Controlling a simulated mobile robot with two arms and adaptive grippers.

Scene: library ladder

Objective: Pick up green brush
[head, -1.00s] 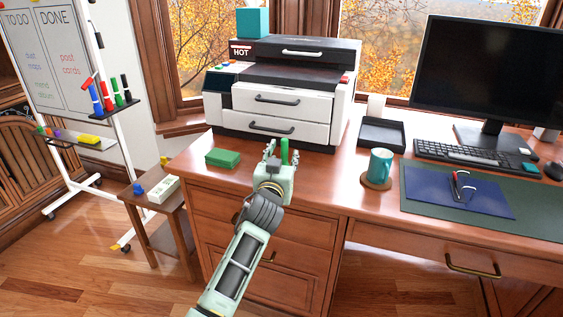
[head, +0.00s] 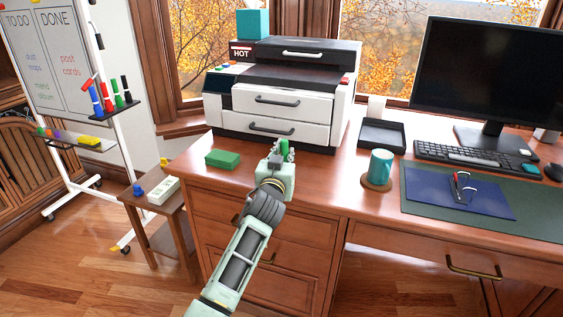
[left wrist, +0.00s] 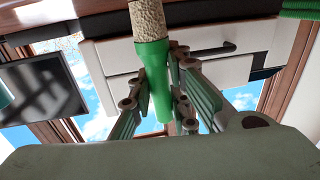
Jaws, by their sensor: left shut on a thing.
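The green brush (head: 284,147) stands upright near the front of the desk, before the printer; only part of its green handle shows in the head view. In the left wrist view, which looks upside down, its green handle (left wrist: 152,70) and beige speckled end (left wrist: 148,20) show, with that end toward the desk. My left gripper (head: 281,152) is shut on the green handle, with the finger linkages (left wrist: 160,95) on both sides of it. I cannot tell whether the brush touches the desk. My right gripper is not in view.
A green block (head: 222,159) lies on the desk (head: 330,180), left of my gripper. The white and black printer (head: 283,95) stands behind. A black tray (head: 382,135) and a teal mug (head: 380,167) on a coaster stand to the right. Bare desk lies between gripper and mug.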

